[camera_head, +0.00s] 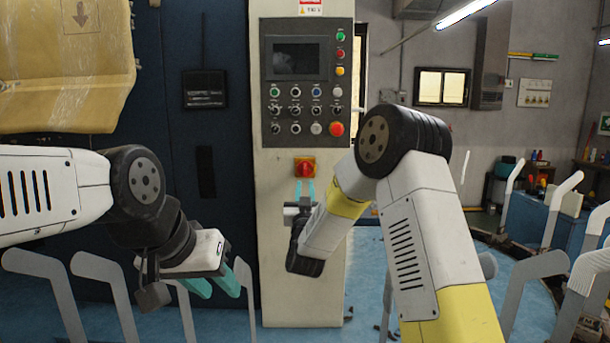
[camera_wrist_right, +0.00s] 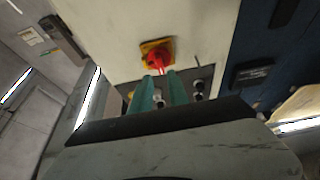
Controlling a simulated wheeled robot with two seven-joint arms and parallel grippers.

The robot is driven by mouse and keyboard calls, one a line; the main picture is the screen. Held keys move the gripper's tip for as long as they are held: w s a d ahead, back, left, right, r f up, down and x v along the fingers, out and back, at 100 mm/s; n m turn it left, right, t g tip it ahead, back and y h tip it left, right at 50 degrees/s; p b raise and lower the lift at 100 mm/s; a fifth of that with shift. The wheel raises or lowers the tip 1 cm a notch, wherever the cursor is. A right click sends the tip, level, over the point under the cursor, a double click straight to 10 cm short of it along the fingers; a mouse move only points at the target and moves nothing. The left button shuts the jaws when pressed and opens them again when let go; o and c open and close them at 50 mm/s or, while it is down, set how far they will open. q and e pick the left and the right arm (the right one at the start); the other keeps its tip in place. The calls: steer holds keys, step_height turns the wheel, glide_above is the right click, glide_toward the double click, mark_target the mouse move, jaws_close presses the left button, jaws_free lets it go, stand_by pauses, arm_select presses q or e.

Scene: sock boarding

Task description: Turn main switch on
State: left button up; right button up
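The main switch (camera_head: 304,167) is a red rotary knob on a yellow square plate, on the cream cabinet below the control panel. It also shows in the right wrist view (camera_wrist_right: 156,54). My right gripper (camera_head: 305,184) is in front of the cabinet, its teal fingers pointing up at the knob. In the right wrist view the fingertips (camera_wrist_right: 160,76) are apart, with a narrow gap between them, close to the knob; whether they touch it I cannot tell. My left gripper (camera_head: 222,284) is open and empty at the lower left, away from the switch.
The control panel (camera_head: 306,88) with a dark screen and several buttons, including a red emergency button (camera_head: 336,129), sits above the switch. A wrapped carton (camera_head: 65,70) is at the upper left. Several grey sock boards (camera_head: 100,275) stand along the lower foreground on both sides.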

mark_target(305, 171)
steer(key=x, duration=0.7)
steer(key=shift+w+r, duration=0.2)
steer(key=shift+w, duration=0.05)
jaws_close()
